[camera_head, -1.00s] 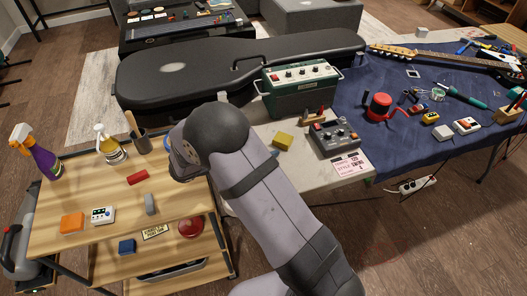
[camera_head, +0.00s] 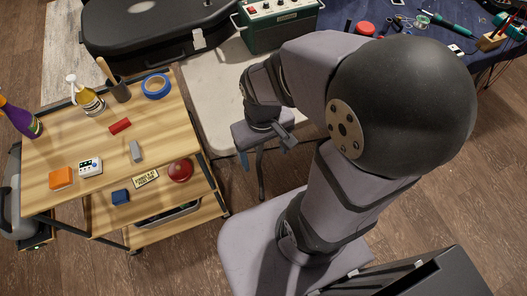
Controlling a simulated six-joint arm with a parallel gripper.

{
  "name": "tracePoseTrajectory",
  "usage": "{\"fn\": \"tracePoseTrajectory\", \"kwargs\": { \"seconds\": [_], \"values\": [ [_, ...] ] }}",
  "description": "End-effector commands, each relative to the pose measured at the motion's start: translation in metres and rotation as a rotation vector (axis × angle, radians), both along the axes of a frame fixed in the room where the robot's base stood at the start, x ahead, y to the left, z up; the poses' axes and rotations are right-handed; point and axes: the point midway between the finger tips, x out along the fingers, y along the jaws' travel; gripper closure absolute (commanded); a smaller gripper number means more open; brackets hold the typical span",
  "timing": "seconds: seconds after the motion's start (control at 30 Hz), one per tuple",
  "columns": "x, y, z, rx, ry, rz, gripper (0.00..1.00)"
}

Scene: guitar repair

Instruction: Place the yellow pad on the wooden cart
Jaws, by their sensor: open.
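The wooden cart (camera_head: 72,150) stands at the left, with a light wood top and lower shelves. The yellow pad does not show now. The part of the pale table (camera_head: 213,107) behind my arm is hidden. My gripper (camera_head: 265,152) is right of the cart, by the table's near edge, pointing downward with its blue-tipped fingers apart. I see nothing between the fingers.
On the cart top are a blue tape roll (camera_head: 156,86), yellow bottle (camera_head: 88,101), red block (camera_head: 120,126), grey piece (camera_head: 136,151), white box (camera_head: 91,167) and orange block (camera_head: 61,178). Its middle has bare room. A green amplifier (camera_head: 277,24) and black case (camera_head: 155,30) stand behind.

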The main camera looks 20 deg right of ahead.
Motion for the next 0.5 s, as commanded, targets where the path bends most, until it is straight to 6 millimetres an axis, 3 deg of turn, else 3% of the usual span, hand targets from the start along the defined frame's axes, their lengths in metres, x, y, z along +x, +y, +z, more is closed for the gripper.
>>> {"fn": "tracePoseTrajectory", "kwargs": {
  "seconds": [0.1, 0.17, 0.5],
  "values": [
    [-0.001, 0.0031, 0.0011, 0.023, -0.021, -0.053, 0.25],
    [-0.0012, 0.0036, 0.0012, 0.026, -0.023, -0.059, 0.31],
    [-0.001, 0.0036, 0.0012, 0.025, -0.021, -0.055, 0.31]
  ]
}}
